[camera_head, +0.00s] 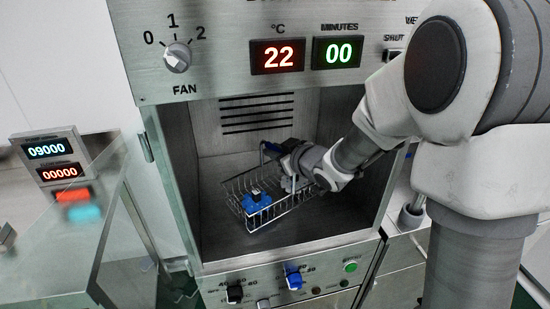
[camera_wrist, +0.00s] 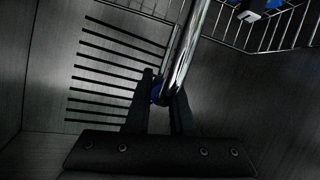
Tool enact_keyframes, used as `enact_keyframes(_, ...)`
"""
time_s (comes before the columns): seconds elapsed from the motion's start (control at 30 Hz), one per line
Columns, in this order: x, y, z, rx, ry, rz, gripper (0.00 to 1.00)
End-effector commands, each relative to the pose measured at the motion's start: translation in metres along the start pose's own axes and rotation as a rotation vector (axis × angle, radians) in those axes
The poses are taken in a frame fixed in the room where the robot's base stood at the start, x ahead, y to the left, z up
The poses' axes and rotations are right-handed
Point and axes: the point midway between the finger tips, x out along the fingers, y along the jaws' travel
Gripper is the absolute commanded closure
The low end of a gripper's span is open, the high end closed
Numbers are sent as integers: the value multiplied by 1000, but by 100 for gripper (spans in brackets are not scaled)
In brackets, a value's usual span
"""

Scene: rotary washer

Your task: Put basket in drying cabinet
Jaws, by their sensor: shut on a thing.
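The wire basket (camera_head: 283,208) is inside the drying cabinet (camera_head: 215,176), tilted in the picture, with a blue item (camera_head: 256,203) in it. My gripper (camera_head: 276,150) reaches into the cabinet and is shut on the basket's handle. In the wrist view, the fingers (camera_wrist: 167,92) close around the shiny metal handle (camera_wrist: 188,48), with a bit of blue between them. The basket's wires show at the top right of that view (camera_wrist: 262,38). Whether the basket touches the cabinet floor I cannot tell. The cabinet's glass door (camera_head: 75,220) stands open at the left.
The cabinet's top panel has a fan knob (camera_head: 177,56) and displays reading 22 and 00. The lower panel has a blue knob (camera_head: 293,278) and a black knob (camera_head: 235,294). Vent slots (camera_head: 257,112) mark the back wall. Cabinet floor is bare around the basket.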

Motion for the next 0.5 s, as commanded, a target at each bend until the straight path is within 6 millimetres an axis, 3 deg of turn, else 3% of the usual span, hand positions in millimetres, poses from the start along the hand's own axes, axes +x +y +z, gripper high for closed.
enact_keyframes(0.1,5,-3,12,1,1,1,100)
enact_keyframes(0.43,6,-3,14,-1,3,2,100)
enact_keyframes(0.47,6,-4,15,0,0,1,77)
enact_keyframes(0.5,6,-3,14,0,0,1,69)
